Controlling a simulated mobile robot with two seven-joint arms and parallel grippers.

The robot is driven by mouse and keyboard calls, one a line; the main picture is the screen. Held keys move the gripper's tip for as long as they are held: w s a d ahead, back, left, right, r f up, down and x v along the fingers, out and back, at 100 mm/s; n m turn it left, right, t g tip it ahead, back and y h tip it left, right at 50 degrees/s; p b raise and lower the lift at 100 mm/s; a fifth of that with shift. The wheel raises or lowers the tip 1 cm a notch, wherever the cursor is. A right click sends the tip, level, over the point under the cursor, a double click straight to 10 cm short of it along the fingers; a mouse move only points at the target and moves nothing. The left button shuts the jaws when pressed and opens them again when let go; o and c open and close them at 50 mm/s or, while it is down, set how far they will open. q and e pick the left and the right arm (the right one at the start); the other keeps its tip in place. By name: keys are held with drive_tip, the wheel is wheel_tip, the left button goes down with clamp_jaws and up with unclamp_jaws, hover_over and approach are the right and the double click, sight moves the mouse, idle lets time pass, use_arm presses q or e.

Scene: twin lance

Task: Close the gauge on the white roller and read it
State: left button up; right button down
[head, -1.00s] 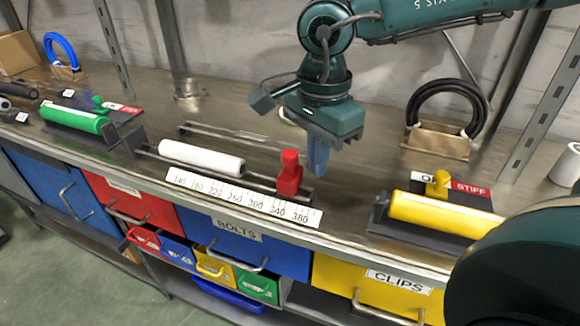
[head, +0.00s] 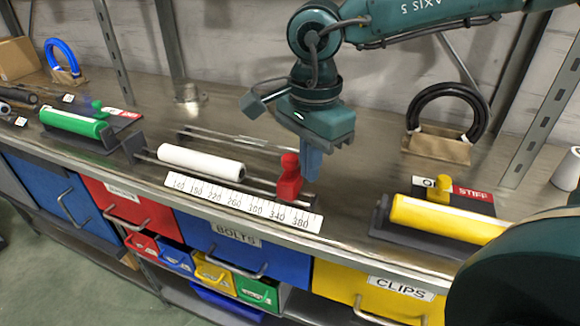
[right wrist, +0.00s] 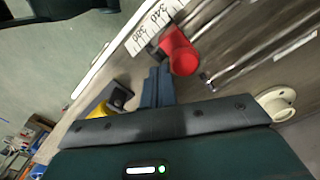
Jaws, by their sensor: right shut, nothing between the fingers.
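The white roller (head: 201,162) lies on the gauge rails, its left end near the dark fixed end block (head: 133,143). The red slider (head: 289,178) of the gauge stands on the rails to the right, with a gap between it and the roller. The printed scale (head: 243,202) runs along the bench front edge. My right gripper (head: 311,165) is shut and empty, pointing down just right of the red slider. In the right wrist view its fingers (right wrist: 158,86) are beside the red slider (right wrist: 180,50); I cannot tell whether they touch. My left gripper is not in view.
A yellow roller (head: 447,219) in a dark holder lies to the right, a green roller (head: 73,121) to the left. A black coil (head: 446,100) stands behind. Drawers and coloured bins (head: 212,275) sit below the bench edge.

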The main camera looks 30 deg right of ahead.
drive_tip(key=shift+w+a, duration=0.6)
drive_tip(key=shift+w, duration=0.15)
drive_tip(key=shift+w+a+b, duration=0.4)
drive_tip(key=shift+w+a, duration=0.55)
drive_tip(key=shift+w, duration=0.1)
drive_tip(key=shift+w+a, duration=0.95)
drive_tip(key=shift+w, duration=0.2)
drive_tip(key=shift+w+a, duration=0.1)
drive_tip(key=shift+a, duration=0.05)
